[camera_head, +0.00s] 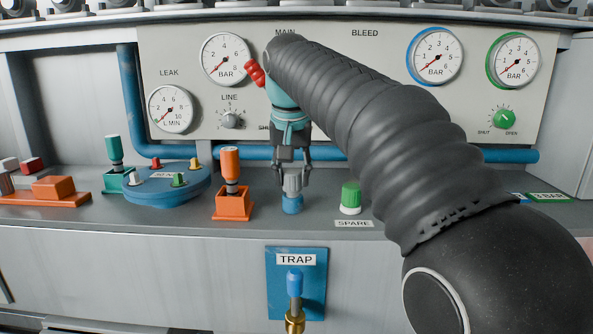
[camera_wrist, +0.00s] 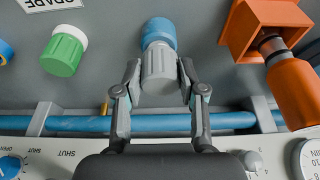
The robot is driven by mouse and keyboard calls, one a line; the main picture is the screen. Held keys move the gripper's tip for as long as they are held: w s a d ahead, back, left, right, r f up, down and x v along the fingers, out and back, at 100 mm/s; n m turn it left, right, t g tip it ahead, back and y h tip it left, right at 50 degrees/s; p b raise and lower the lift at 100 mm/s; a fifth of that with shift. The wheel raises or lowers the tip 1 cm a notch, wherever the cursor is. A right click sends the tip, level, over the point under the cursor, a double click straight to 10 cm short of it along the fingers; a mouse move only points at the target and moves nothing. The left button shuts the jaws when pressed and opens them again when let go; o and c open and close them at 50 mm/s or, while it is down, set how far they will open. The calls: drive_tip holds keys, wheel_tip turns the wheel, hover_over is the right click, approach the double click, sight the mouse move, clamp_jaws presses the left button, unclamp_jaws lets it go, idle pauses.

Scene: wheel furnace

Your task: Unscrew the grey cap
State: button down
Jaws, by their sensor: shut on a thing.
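The grey cap (camera_head: 292,182) is ribbed and stands upright on a round blue base (camera_head: 292,204) on the grey bench top. My gripper (camera_head: 292,170) points down over the cap, with one finger on each side of it. In the wrist view, the fingertips (camera_wrist: 159,72) are shut on the sides of the grey cap (camera_wrist: 158,62), and the blue base (camera_wrist: 158,30) shows against its end. I see no clear gap between cap and base. The thread is hidden.
A green cap (camera_head: 351,195) on a white base stands to the right by the SPARE label. An orange-handled holder (camera_head: 232,203) stands to the left, beside a blue round stand (camera_head: 166,190). A blue pipe (camera_head: 400,154) and gauge panel are behind. The TRAP plate (camera_head: 312,285) is below.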

sight(292, 170)
drive_tip(key=shift+r+p, duration=0.65)
drive_tip(key=shift+p, duration=0.05)
idle(0.5)
drive_tip(key=shift+r+p, duration=0.45)
drive_tip(key=shift+r, duration=1.7)
